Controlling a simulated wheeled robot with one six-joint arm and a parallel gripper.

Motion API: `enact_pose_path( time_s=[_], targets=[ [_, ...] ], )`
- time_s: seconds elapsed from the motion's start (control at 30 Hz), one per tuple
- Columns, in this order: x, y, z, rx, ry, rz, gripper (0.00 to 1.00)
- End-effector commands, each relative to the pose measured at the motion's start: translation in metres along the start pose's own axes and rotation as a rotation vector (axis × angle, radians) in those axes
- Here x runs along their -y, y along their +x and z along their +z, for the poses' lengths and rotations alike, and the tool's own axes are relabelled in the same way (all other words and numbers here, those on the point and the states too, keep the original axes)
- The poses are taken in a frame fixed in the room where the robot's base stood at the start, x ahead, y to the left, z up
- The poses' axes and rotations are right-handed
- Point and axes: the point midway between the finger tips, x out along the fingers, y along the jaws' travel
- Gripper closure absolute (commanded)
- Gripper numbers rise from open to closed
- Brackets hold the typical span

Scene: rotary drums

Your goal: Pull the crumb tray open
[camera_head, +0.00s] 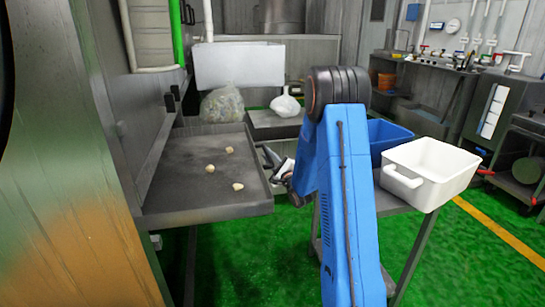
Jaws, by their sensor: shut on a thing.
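The crumb tray (205,196) is a dark grey metal tray at the left of centre. It sticks out to the right from the grey machine. Several small pale crumbs (210,169) lie on its flat bed. My gripper (272,163), at the end of my blue arm, is at the tray's right edge, shut on the tray there. The exact grip is small and partly hidden, so I cannot tell how the fingers sit on the edge or any handle.
The machine (60,170) fills the left side. A white bin (432,170) and a blue bin (388,136) stand on a cart to the right of my arm. Plastic bags (222,105) lie behind the tray. Green floor (245,265) is clear in front of and below the tray.

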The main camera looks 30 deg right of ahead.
Motion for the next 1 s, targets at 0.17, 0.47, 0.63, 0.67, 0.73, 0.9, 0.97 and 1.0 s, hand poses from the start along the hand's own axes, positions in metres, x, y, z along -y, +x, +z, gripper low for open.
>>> enact_pose_path(
  time_s=[0.17, 0.47, 0.63, 0.67, 0.73, 0.9, 0.97, 1.0],
  targets=[
    [-0.013, 0.007, 0.017, 0.003, 0.0, 0.003, 1.0],
    [-0.013, 0.007, 0.018, 0.001, -0.001, 0.003, 1.0],
    [-0.013, 0.007, 0.018, 0.001, 0.0, 0.002, 0.64],
    [-0.013, 0.007, 0.018, 0.001, 0.0, 0.002, 0.64],
    [-0.013, 0.007, 0.018, 0.001, 0.0, 0.002, 0.64],
    [-0.014, 0.007, 0.018, 0.001, 0.0, 0.001, 0.64],
    [-0.015, 0.008, 0.018, 0.001, 0.0, 0.002, 0.64],
    [-0.016, 0.009, 0.018, 0.001, 0.0, 0.002, 0.64]
  ],
)
